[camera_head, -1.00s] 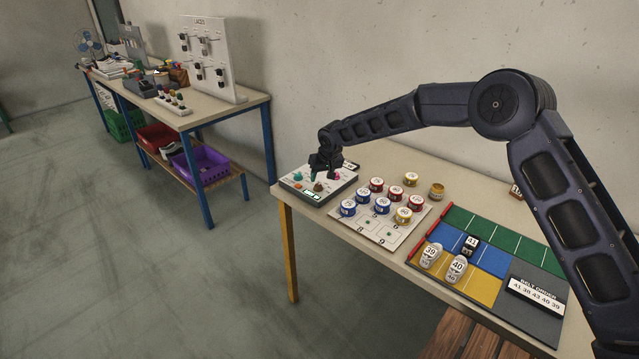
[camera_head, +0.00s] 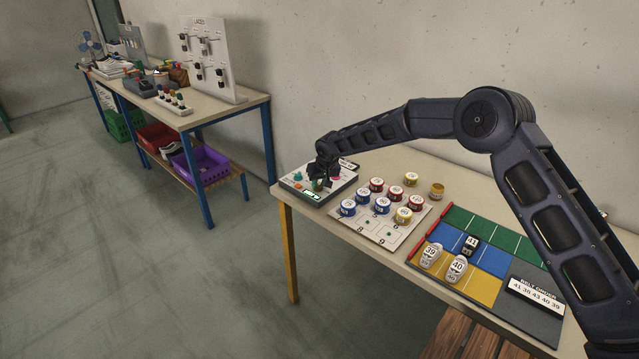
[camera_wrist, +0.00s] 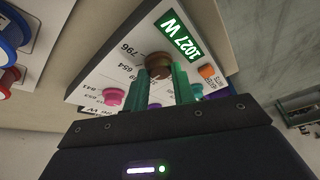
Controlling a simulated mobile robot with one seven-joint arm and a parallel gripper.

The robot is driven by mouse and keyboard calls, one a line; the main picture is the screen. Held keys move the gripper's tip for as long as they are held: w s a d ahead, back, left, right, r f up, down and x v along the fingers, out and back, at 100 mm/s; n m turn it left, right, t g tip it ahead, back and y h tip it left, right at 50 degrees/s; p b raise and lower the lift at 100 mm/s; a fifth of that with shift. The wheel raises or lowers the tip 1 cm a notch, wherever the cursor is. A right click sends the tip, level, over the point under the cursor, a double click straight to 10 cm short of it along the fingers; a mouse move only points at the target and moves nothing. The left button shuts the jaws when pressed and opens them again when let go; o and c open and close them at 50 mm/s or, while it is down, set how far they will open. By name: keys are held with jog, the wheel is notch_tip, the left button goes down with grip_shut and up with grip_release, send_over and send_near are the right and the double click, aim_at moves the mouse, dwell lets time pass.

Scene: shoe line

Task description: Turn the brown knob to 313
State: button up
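A light control panel (camera_head: 300,187) lies at the left end of the near table. In the wrist view the panel (camera_wrist: 92,82) carries a round brown knob (camera_wrist: 158,64) beside a green display (camera_wrist: 181,37) that reads 1027 W. Numbers such as 796 and 654 are printed by the knob; 313 is not legible. My gripper (camera_wrist: 162,70) has its two green fingers apart, one on each side of the brown knob at its near edge. I cannot tell whether they touch it. In the head view my gripper (camera_head: 320,178) hides most of the knob.
Pink (camera_wrist: 114,97) and orange (camera_wrist: 207,71) knobs sit close to the fingers, with purple and teal ones partly hidden. Several coloured tins (camera_head: 382,205) stand on a white board right of the panel. A coloured mat (camera_head: 512,246) lies further right.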

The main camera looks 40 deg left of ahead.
jog(key=shift+w+n, duration=0.1)
jog(key=shift+n, duration=0.3)
jog(key=n, duration=0.1)
jog(key=n+g, duration=0.1)
jog(key=n, duration=0.1)
jog(key=shift+w+g, duration=0.2)
jog(key=shift+g, duration=0.1)
jog(key=shift+w+n+g, duration=0.1)
jog(key=shift+n+g, duration=0.6)
jog(key=shift+n, duration=1.3)
jog(key=o, duration=1)
jog(key=v, duration=1)
jog(key=shift+w+d+r, duration=0.1)
jog(key=shift+d+r, duration=0.1)
jog(key=shift+r, duration=0.1)
